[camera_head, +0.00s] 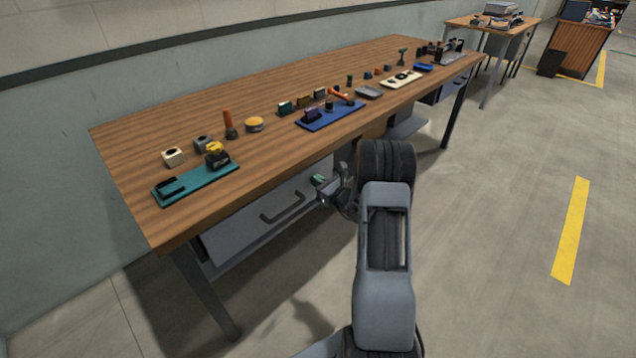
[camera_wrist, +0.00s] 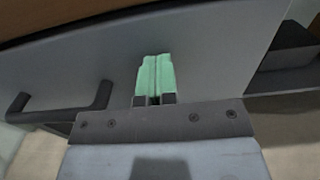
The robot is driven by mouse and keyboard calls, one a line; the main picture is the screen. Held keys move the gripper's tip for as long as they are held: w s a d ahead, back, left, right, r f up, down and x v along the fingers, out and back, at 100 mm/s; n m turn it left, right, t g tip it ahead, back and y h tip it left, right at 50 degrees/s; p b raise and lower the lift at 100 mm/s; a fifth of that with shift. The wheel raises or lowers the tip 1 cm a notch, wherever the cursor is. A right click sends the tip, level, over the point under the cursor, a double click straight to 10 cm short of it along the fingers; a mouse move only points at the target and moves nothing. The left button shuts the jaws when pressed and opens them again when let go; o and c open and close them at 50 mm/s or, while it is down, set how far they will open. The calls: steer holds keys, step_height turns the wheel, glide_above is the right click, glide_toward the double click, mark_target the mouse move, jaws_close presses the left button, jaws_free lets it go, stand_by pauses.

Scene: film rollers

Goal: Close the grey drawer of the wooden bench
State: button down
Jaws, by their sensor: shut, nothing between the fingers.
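The wooden bench (camera_head: 200,103) runs along the wall, with the grey drawer (camera_head: 240,222) under the near left part of its top. The drawer front has a dark bar handle (camera_head: 283,206). How far the drawer stands out cannot be told clearly. My gripper (camera_head: 318,180) is at the right part of the drawer front, right of the handle. In the wrist view its green fingertips (camera_wrist: 156,72) are shut together and empty, against the grey drawer front (camera_wrist: 215,50). The handle (camera_wrist: 62,112) shows at left there. Whether the fingertips touch the front cannot be told.
The bench top carries a teal tray (camera_head: 195,184), a blue tray (camera_head: 330,117) and several small parts and tools. A bench leg (camera_head: 205,290) stands at the near left. Open floor (camera_head: 500,220) lies to the right, with a yellow line (camera_head: 571,230).

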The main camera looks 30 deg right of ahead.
mark_target(308, 174)
steer(key=b+x, duration=0.1)
steer(key=x, duration=0.3)
steer(key=shift+w+a+b, duration=0.1)
steer(key=shift+b, duration=0.25)
steer(key=shift+r, duration=0.2)
steer(key=shift+w, duration=0.1)
